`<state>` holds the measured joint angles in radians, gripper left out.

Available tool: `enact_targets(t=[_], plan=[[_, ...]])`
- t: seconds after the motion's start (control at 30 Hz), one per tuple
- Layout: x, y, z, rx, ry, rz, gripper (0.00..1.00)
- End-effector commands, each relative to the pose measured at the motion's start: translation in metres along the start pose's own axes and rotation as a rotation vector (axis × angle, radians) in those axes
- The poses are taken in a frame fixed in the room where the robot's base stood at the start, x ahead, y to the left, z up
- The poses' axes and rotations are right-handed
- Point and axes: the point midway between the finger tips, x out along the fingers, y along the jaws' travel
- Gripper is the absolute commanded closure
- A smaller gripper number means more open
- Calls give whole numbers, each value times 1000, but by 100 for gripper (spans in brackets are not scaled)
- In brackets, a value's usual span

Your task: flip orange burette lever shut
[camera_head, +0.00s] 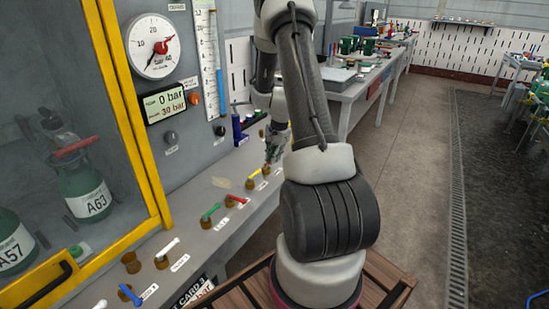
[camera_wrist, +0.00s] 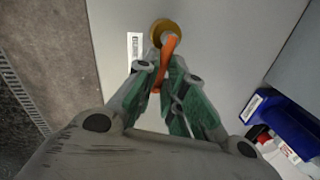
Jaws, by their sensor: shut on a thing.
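The orange lever (camera_wrist: 170,44) sits on a round brass valve base (camera_wrist: 159,27) on the grey panel, beside a small white label (camera_wrist: 134,48). In the wrist view its lower part is between the green fingers of my gripper (camera_wrist: 161,70), which is shut on it. In the head view my gripper (camera_head: 272,152) is low at the far part of the bench ledge. The orange lever cannot be made out there.
Yellow (camera_head: 254,172), red (camera_head: 236,199), green (camera_head: 211,211), white (camera_head: 167,247) and blue (camera_head: 130,294) levers line the ledge toward the near side. A blue holder (camera_wrist: 285,122) is to the right in the wrist view. A burette tube (camera_head: 209,60) hangs on the wall panel.

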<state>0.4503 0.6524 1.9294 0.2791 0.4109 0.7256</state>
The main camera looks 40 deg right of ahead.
Motion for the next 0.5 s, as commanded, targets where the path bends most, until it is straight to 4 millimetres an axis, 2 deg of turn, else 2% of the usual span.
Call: enact_targets(t=[0.2, 0.5], plan=[[1, -4, 0, -118, -24, 0, 100], [1, -7, 0, -194, -38, 0, 100]])
